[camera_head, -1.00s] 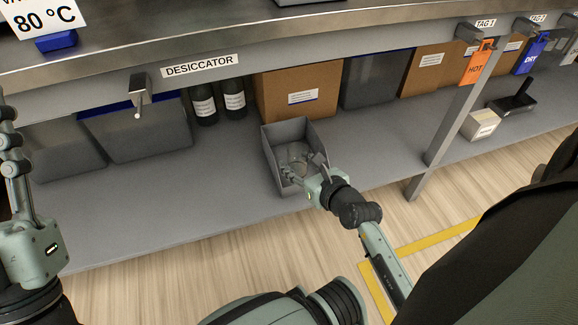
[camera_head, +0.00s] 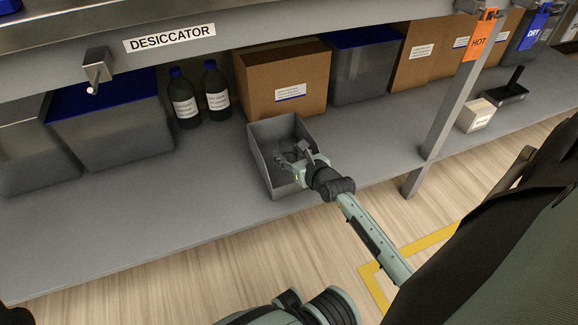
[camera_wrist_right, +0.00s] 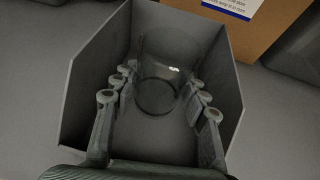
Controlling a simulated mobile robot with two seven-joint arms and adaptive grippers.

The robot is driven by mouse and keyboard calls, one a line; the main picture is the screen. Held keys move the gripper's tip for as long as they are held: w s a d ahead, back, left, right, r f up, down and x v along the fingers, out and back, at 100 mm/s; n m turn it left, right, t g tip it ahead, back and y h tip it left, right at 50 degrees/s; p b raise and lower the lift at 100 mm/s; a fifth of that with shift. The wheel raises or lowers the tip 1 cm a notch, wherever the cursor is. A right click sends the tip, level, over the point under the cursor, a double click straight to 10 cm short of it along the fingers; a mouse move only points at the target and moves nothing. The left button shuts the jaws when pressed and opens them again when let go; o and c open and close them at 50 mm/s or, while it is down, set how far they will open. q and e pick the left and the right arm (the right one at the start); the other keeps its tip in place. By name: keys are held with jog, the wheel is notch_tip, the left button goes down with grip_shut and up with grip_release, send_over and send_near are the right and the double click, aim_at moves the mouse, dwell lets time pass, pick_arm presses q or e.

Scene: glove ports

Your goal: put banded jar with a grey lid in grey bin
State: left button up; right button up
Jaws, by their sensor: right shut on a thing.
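The grey bin (camera_head: 262,163) stands on the lower shelf, open at the top. My right gripper (camera_head: 292,158) reaches into it from the front right. In the right wrist view the grey bin (camera_wrist_right: 218,75) surrounds the fingers of my right gripper (camera_wrist_right: 156,100). They are shut on a dark, see-through jar (camera_wrist_right: 158,75) with a dark ring on it. The jar is inside the bin walls; I cannot tell whether it touches the bottom. Its lid is not clear to see. My left gripper is out of the head view.
A cardboard box (camera_head: 283,82) stands right behind the bin. Two dark bottles (camera_head: 186,103) and a lidded grey tub (camera_head: 115,125) are to the left. A shelf post (camera_head: 455,95) rises to the right.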

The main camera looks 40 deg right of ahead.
jog(key=shift+f+b, duration=0.9)
jog(key=shift+f, duration=1)
jog(key=shift+f, duration=0.2)
jog(key=o, duration=1.2)
jog(key=shift+s+r, duration=0.2)
jog(key=shift+r, duration=0.05)
jog(key=p+v, duration=0.4)
jog(key=v, duration=0.7)
jog(key=shift+s+a+r, duration=0.1)
jog(key=shift+s, duration=0.2)
